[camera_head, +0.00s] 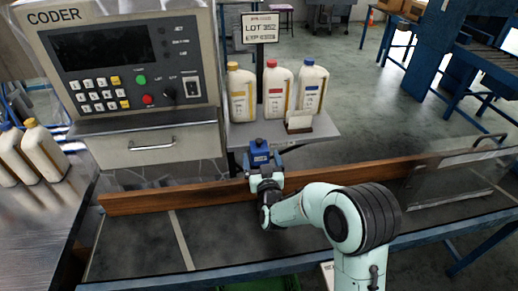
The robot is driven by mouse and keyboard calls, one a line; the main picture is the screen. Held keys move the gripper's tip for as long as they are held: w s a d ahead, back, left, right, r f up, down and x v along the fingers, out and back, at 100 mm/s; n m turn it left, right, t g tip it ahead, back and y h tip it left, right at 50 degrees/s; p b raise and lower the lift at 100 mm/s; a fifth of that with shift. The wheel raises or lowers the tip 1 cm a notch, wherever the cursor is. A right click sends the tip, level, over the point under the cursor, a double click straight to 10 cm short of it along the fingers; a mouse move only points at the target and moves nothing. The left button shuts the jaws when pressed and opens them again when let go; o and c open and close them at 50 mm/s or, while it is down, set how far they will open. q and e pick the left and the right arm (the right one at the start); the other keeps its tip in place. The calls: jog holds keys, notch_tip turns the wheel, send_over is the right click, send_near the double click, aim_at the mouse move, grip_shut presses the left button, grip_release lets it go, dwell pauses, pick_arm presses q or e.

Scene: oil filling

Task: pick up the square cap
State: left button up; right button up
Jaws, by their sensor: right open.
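My right arm reaches in from the lower right across the conveyor. Its gripper (260,150) is at the front edge of the small grey shelf, pointing away from me. The gripper is open; its fingertips are small and hard to make out against blue parts there. I cannot pick out a separate square cap with certainty; it may be hidden by the gripper. Three white bottles stand upright on the shelf beyond the gripper: one with a yellow cap (242,93), one with a red cap (277,90), one with a blue cap (312,88). My left gripper is not in view.
A small pale block (299,121) sits on the shelf (322,130) before the bottles. A brown wooden rail (160,199) runs along the conveyor (130,245) below my gripper. The coder machine (115,75) stands left. More white bottles (44,151) are at far left.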

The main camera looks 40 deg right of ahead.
aim_at(258, 144)
jog(key=p+x, duration=0.1)
jog(key=x, duration=0.6)
jog(key=shift+w+d+f, duration=0.1)
jog(key=shift+w+d, duration=0.15)
jog(key=shift+d, duration=0.05)
jog(key=c, duration=1)
jog(key=shift+c, duration=0.2)
